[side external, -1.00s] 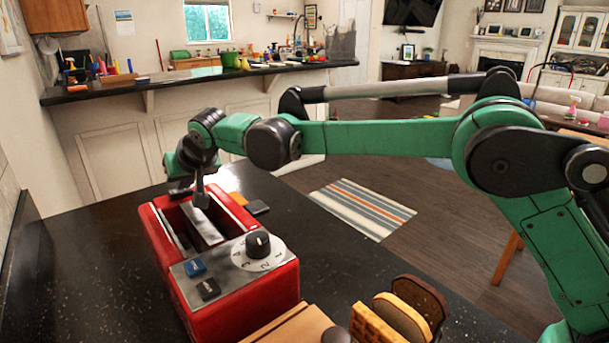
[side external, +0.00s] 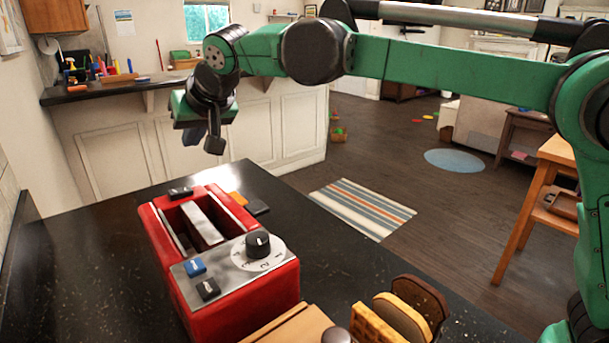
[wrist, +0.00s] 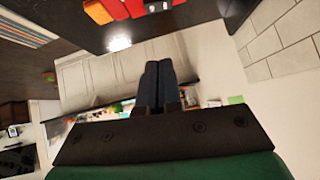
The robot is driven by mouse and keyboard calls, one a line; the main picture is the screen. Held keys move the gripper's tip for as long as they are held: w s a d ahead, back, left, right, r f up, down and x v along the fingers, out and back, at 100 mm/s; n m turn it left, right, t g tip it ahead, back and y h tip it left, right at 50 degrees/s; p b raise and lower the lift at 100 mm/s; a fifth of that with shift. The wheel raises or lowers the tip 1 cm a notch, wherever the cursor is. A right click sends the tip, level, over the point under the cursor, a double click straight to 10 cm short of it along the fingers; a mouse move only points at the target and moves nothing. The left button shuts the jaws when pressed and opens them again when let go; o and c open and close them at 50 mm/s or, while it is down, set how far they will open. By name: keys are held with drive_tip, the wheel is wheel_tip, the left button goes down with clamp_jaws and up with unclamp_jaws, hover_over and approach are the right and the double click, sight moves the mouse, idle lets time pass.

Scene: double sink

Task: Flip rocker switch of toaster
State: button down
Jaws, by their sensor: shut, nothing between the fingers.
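A red toaster (side external: 230,302) stands on the dark counter in the side external view, with two slots on top. Its metal control panel has a black dial (side external: 258,244), a blue rocker switch (side external: 194,267) and a black rocker switch (side external: 208,289). A dark lever (side external: 180,193) sits at its far end. My gripper (side external: 213,146) is shut and empty, in the air above and beyond the far end of the toaster, apart from it. The wrist view shows the shut fingers (wrist: 158,84) and part of the red toaster (wrist: 120,8) at the top edge.
Orange (side external: 238,198) and dark (side external: 257,207) flat pieces lie beside the toaster. The dark counter (side external: 80,260) is clear to the left.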

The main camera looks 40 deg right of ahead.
drive_tip(key=shift+v, duration=1.3)
drive_tip(key=shift+w+a+r, duration=0.1)
drive_tip(key=shift+a, duration=0.6)
hover_over(180, 200)
drive_tip(key=f, duration=0.7)
drive_tip(key=shift+d, duration=0.3)
wheel_tip(180, 200, down, 3)
drive_tip(key=shift+a+r, duration=0.15)
drive_tip(key=shift+r, duration=0.1)
drive_tip(key=shift+a+f, duration=0.1)
drive_tip(key=shift+f, duration=0.7)
